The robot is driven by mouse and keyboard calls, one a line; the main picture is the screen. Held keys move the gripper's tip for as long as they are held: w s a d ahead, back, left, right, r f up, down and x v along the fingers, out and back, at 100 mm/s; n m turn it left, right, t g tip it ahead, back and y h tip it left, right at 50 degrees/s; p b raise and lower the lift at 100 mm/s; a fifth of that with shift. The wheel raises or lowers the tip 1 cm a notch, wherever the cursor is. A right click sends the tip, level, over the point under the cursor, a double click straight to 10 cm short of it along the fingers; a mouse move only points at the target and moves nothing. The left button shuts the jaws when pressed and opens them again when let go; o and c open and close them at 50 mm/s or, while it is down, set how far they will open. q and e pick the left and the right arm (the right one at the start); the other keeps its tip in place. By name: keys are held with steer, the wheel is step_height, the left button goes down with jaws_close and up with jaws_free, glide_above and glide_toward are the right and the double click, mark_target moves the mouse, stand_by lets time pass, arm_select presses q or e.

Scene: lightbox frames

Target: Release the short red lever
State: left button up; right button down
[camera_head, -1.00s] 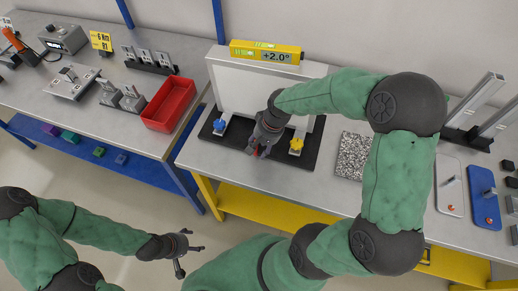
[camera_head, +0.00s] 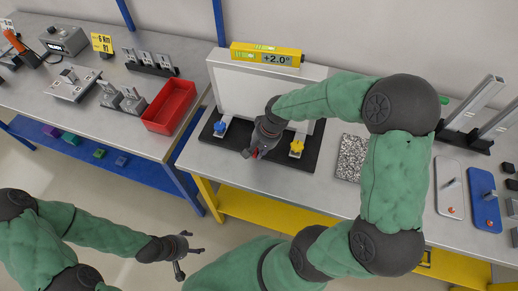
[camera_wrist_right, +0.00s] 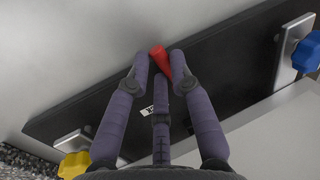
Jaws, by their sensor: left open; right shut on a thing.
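The short red lever (camera_wrist_right: 159,58) shows in the right wrist view between the fingertips of my right gripper (camera_wrist_right: 163,68), near the edge of a black base. My right gripper is shut on it. In the head view my right gripper (camera_head: 251,154) reaches down in front of the white panel, and a bit of red shows at its fingertips; most of the lever is hidden there. My left gripper (camera_head: 190,258) is open and empty, away from the benches at the lower left.
The black base (camera_head: 230,142) carries a white panel (camera_head: 228,90), a blue knob (camera_head: 219,127) and a yellow knob (camera_head: 297,147). A yellow level (camera_head: 245,51) reading +2.0° sits on top. A speckled block (camera_head: 351,157) lies to the right. A red bin (camera_head: 172,106) stands on the left bench.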

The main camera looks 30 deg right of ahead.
steer(key=shift+w+a+m+t+h, duration=0.1)
steer(key=shift+a+m+t+h, duration=0.1)
steer(key=shift+m, duration=0.45)
steer(key=shift+w+a+m+t+h, duration=0.1)
steer(key=shift+a+m, duration=0.05)
steer(key=shift+m, duration=0.5)
steer(key=c, duration=1.1)
jaws_free()
steer(key=v, duration=1.2)
steer(key=shift+f, duration=0.1)
